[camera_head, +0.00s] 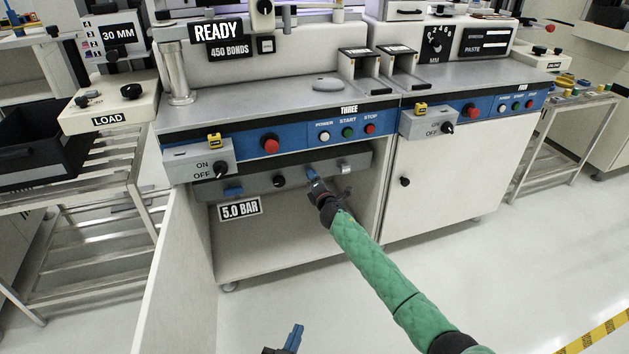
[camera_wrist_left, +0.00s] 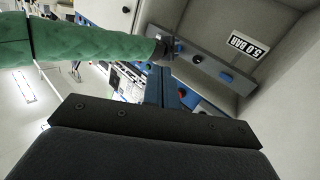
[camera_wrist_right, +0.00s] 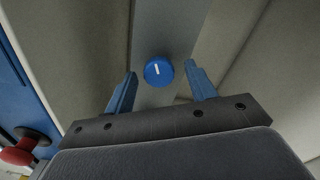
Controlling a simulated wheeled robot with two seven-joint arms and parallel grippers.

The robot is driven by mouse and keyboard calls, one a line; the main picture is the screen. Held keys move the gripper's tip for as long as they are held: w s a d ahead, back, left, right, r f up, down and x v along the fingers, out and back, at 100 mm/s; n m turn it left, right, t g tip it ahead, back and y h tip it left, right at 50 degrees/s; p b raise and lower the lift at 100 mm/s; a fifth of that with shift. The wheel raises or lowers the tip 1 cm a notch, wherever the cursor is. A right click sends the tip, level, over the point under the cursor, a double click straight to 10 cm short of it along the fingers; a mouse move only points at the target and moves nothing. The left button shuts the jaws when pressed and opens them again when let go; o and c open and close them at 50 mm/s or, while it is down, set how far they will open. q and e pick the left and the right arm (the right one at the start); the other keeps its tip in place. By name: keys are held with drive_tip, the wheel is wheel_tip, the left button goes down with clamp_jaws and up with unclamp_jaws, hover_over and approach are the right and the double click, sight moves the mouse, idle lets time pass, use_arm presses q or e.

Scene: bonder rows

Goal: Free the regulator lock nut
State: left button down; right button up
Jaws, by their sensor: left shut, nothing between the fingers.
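A grey bar (camera_head: 255,184) runs under the console of machine THREE, over an open cabinet bay. It carries a blue part (camera_head: 232,191) at its left end, a black knob (camera_head: 279,181) and silver fittings. A round blue knob (camera_wrist_right: 159,71) with a white mark shows in the right wrist view. My right gripper (camera_head: 313,177) is at the bar; its fingers are apart on either side of that knob, apparently short of it. Which part is the lock nut I cannot tell. My left gripper (camera_head: 294,338) is shut and empty, low in front, away from the bar.
A 5.0 BAR label (camera_head: 240,209) hangs below the bar. An ON/OFF switch box (camera_head: 199,161) and red button (camera_head: 270,144) sit above it. An open cabinet door (camera_head: 175,270) stands at left. The floor in front is clear.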

use_arm(q)
drive_tip(key=s+f+g, duration=0.2)
drive_tip(key=s+f, duration=0.1)
drive_tip(key=f, duration=0.4)
drive_tip(key=s+f+g+y+p, duration=0.1)
drive_tip(key=s+f+g, duration=0.2)
drive_tip(key=f, duration=0.5)
drive_tip(key=shift+s+a+f+g, duration=0.3)
drive_tip(key=shift+s, duration=0.15)
use_arm(e)
drive_tip(key=v, duration=0.7)
drive_tip(key=shift+s, duration=0.35)
drive_tip(key=shift+d, duration=0.1)
